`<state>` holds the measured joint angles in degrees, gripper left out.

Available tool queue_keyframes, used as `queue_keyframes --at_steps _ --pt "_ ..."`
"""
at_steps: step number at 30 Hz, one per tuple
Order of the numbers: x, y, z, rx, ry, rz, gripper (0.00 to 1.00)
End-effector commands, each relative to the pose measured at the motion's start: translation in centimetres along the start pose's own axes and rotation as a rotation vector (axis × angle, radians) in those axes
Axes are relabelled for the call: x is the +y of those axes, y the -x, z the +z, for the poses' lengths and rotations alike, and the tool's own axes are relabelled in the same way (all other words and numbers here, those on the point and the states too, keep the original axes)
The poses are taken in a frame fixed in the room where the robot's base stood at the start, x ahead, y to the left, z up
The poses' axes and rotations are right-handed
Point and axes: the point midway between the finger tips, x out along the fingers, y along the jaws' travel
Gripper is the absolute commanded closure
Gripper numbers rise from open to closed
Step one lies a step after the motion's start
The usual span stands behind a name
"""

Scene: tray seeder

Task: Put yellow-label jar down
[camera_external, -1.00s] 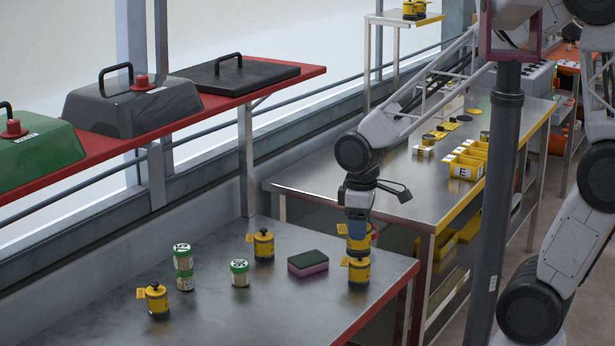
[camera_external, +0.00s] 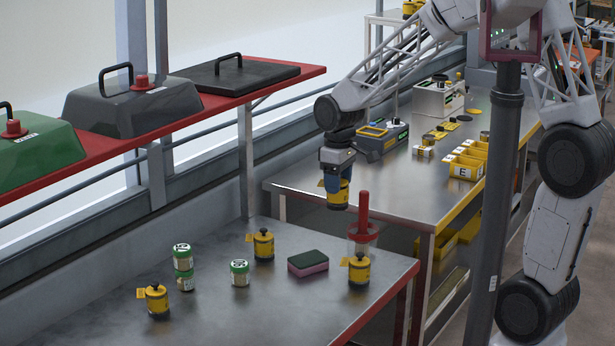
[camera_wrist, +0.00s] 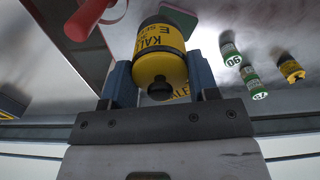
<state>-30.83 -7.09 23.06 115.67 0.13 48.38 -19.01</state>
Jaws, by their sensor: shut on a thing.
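My gripper (camera_external: 336,172) is shut on a yellow-label jar (camera_external: 339,197) and holds it upright in the air, above the far right part of the near steel table (camera_external: 230,320). In the wrist view the held jar (camera_wrist: 158,68) sits between both fingers, with dark bands, a dark knob and black lettering on its yellow side. Similar yellow jars with tags stand on the near table: one at the front left (camera_external: 157,301), one at the back (camera_external: 263,246) and one near the right edge (camera_external: 358,272).
Two green-labelled jars are stacked (camera_external: 183,268), with another (camera_external: 240,274) beside them. A green-and-pink sponge (camera_external: 308,264) lies mid-table. A red-handled tool (camera_external: 363,226) stands behind the right jar, close to the held jar. The table's front middle is clear.

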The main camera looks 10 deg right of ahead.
Motion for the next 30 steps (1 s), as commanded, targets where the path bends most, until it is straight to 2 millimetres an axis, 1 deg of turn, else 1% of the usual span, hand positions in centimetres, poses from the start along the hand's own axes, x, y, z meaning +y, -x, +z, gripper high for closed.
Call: queue_keyframes --at_steps 1,5,6,8,14,19,24,27,30 --pt "1.5 0.0 -0.7 0.0 -0.021 0.0 0.72" --pt "5.0 0.0 -2.1 -0.001 -0.066 -0.001 0.72" --pt "6.1 -0.1 -2.6 -0.001 -0.08 -0.001 0.72" --pt "7.8 -0.1 -3.1 0.0 -0.1 -0.001 0.72" --pt "13.6 -0.4 -4.7 0.0 -0.17 -0.001 0.72" --pt "18.7 -0.7 -5.6 0.001 -0.229 -0.001 0.72" --pt "23.9 -1.3 -6.0 0.001 -0.287 -0.002 0.72" --pt "26.5 -1.5 -6.0 0.002 -0.315 -0.002 0.72" --pt "28.6 -1.8 -6.0 0.001 -0.338 -0.002 0.72"
